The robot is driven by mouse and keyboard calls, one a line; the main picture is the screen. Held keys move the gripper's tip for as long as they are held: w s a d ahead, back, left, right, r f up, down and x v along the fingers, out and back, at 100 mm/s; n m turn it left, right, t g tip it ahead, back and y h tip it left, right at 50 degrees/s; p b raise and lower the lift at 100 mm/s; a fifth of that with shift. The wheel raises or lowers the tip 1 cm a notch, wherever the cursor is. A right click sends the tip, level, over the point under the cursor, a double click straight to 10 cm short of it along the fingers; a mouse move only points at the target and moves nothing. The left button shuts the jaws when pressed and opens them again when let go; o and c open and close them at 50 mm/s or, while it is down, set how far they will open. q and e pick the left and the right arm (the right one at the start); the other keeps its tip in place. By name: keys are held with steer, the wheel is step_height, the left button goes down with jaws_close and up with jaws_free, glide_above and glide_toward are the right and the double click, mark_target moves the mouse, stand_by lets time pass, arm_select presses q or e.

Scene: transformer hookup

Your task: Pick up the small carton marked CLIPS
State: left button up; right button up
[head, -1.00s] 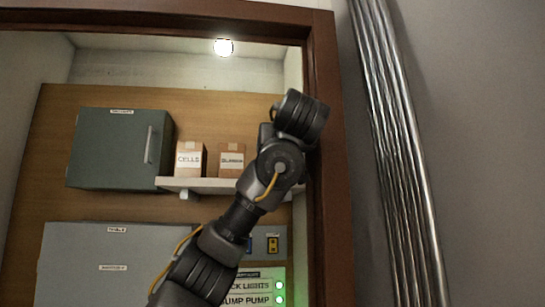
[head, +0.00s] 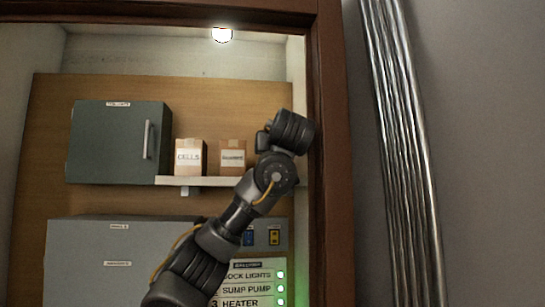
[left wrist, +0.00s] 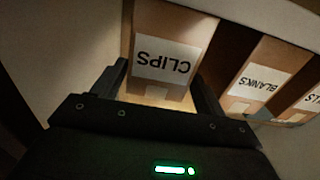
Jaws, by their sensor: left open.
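The small carton marked CLIPS (left wrist: 172,45) is brown with a white label, upside down in the left wrist view. My left gripper (left wrist: 158,88) is open, with one finger on each side of the lower part of this carton. Whether the fingers touch it I cannot tell. In the head view my left arm reaches up from the bottom to the right end of the shelf; the CLIPS carton and the gripper's fingers are hidden there.
The BLANKS carton (left wrist: 258,78) stands close beside the right finger. In the head view the CELLS carton (head: 189,158) stands on the white shelf (head: 205,181), beside a grey-green cabinet (head: 110,145). A brown frame (head: 325,150) borders the right.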

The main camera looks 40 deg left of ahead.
arm_select(q)
steer(key=shift+d, duration=0.2)
steer(key=shift+c, duration=0.6)
steer(key=c, duration=0.7)
steer(key=shift+r, duration=0.1)
steer(key=shift+a+r+b, duration=0.1)
steer(key=shift+r+b, duration=0.3)
steer(key=shift+b, duration=0.15)
steer(key=s+d+r+b, duration=0.2)
steer(key=s+r, duration=0.2)
steer(key=s+d+r+b, duration=0.1)
steer(key=s+d+r, duration=0.1)
steer(key=s+r, duration=0.2)
steer(key=s+d+r+b, duration=0.2)
steer(key=s+r, duration=0.2)
steer(key=s, duration=0.1)
steer(key=shift+b, duration=0.35)
